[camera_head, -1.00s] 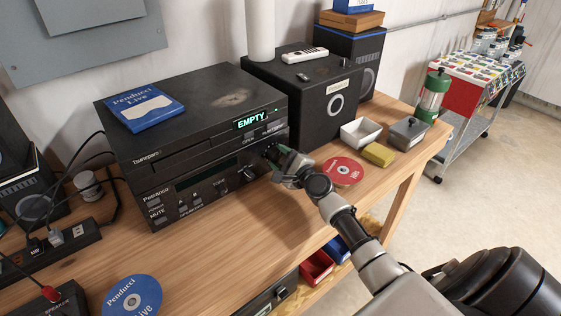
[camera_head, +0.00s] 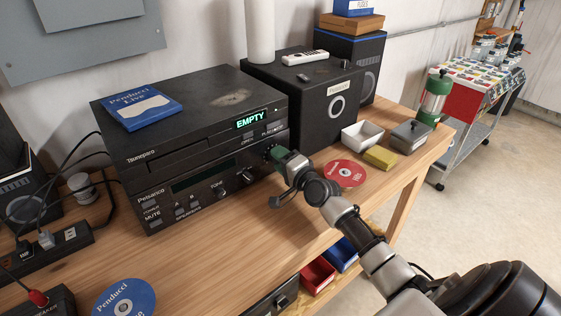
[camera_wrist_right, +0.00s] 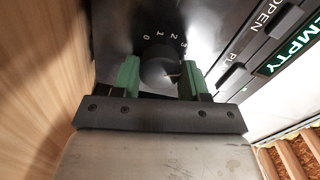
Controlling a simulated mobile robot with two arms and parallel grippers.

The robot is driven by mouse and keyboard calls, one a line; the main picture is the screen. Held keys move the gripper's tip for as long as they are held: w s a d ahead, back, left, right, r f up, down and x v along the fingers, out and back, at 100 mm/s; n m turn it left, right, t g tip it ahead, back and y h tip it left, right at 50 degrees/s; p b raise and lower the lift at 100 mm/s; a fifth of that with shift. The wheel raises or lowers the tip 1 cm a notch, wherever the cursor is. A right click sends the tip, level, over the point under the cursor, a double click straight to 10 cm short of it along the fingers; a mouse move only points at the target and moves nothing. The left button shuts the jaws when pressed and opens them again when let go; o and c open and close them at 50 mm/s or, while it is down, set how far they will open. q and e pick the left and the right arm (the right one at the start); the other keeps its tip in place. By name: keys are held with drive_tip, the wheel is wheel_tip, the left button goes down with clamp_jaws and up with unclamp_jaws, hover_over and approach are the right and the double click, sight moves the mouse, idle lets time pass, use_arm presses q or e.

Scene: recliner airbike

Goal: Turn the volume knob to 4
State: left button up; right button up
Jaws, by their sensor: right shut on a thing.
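The volume knob (camera_wrist_right: 157,62) is a dark round knob on the front of the black stereo receiver (camera_head: 195,192). In the right wrist view the printed digits 0, 1, 2 and 3 curve around it. My right gripper (camera_wrist_right: 158,75) has its two green fingers on either side of the knob, shut on it. In the head view this gripper (camera_head: 274,154) reaches the right end of the receiver's front and hides the knob. The knob's pointer is too unclear to read. My left gripper is not in view.
A CD player (camera_head: 190,110) with an "EMPTY" display sits on the receiver. A red disc (camera_head: 345,173), white tray (camera_head: 362,134) and yellow sponge (camera_head: 380,157) lie to the right. A blue disc (camera_head: 124,298) lies at the front left. The bench between is clear.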

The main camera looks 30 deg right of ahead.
drive_tip(key=shift+f+n, duration=0.15)
drive_tip(key=shift+n, duration=0.25)
drive_tip(key=o, duration=0.9)
drive_tip(key=shift+s, duration=0.1)
drive_tip(key=s, duration=0.6)
drive_tip(key=s+b, duration=0.1)
drive_tip(key=s, duration=0.2)
drive_tip(key=shift+s+d, duration=0.15)
drive_tip(key=shift+d, duration=0.2)
drive_tip(key=shift+s, duration=0.7)
